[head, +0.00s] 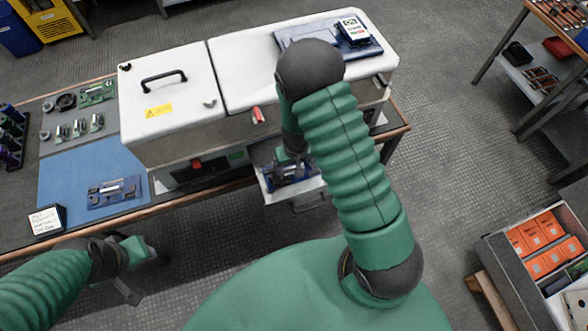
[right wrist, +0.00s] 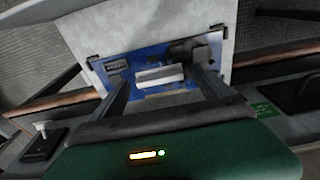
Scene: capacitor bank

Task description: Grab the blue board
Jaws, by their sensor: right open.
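A blue board (head: 292,172) with dark and silver parts lies on the pulled-out white tray (head: 312,186) at the front of the white machine. In the right wrist view the board (right wrist: 150,68) lies flat on the tray (right wrist: 208,22). My right gripper (head: 291,158) is over the board, partly hidden by my arm in the head view. Its fingers (right wrist: 162,84) are apart, with a pale part of the board between them. Contact cannot be told. My left gripper (head: 141,272) has its fingers apart, empty, below the bench's front edge.
Another blue board (head: 114,191) lies on the blue mat (head: 62,168) at left, near a small sign (head: 47,220). The white machine (head: 228,82) stands behind the tray. An open drawer (head: 508,270) with orange boxes is at right.

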